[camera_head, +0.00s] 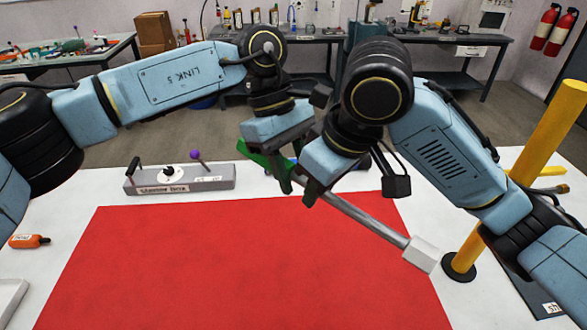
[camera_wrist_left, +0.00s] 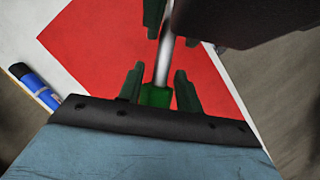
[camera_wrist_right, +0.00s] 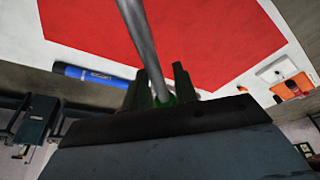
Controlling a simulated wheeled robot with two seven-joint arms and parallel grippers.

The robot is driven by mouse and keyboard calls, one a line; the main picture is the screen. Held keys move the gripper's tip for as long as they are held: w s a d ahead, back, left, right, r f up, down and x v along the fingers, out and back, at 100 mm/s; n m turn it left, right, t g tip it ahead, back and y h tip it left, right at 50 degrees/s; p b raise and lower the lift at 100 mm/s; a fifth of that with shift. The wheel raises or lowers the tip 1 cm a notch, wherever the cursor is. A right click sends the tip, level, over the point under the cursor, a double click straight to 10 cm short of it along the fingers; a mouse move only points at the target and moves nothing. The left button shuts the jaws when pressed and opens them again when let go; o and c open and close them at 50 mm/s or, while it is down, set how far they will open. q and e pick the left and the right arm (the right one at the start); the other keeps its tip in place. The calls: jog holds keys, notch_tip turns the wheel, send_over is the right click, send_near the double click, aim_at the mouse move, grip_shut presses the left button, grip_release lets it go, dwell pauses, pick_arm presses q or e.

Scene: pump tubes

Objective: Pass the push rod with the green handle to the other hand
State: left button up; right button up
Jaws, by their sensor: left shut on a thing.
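The push rod has a bright green handle (camera_head: 257,156), a grey metal shaft (camera_head: 365,218) and a white block (camera_head: 421,254) at its far end. It is held tilted above the red mat, block end lower right. My left gripper (camera_head: 284,180) is shut on the green handle, which shows between its fingers in the left wrist view (camera_wrist_left: 157,96). My right gripper (camera_head: 311,190) is beside it, its fingers on either side of the shaft near the handle. In the right wrist view the shaft (camera_wrist_right: 141,40) passes between these fingers, which look open. Part of the handle is hidden.
The red mat (camera_head: 220,265) is bare. A grey base (camera_head: 210,182) with small knobs stands behind it. An orange bottle (camera_head: 29,241) lies at left. A yellow post (camera_head: 510,190) stands at right. A blue cylinder (camera_wrist_right: 92,75) lies near the table edge.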

jog(key=shift+o, duration=0.9)
jog(key=shift+d, duration=0.1)
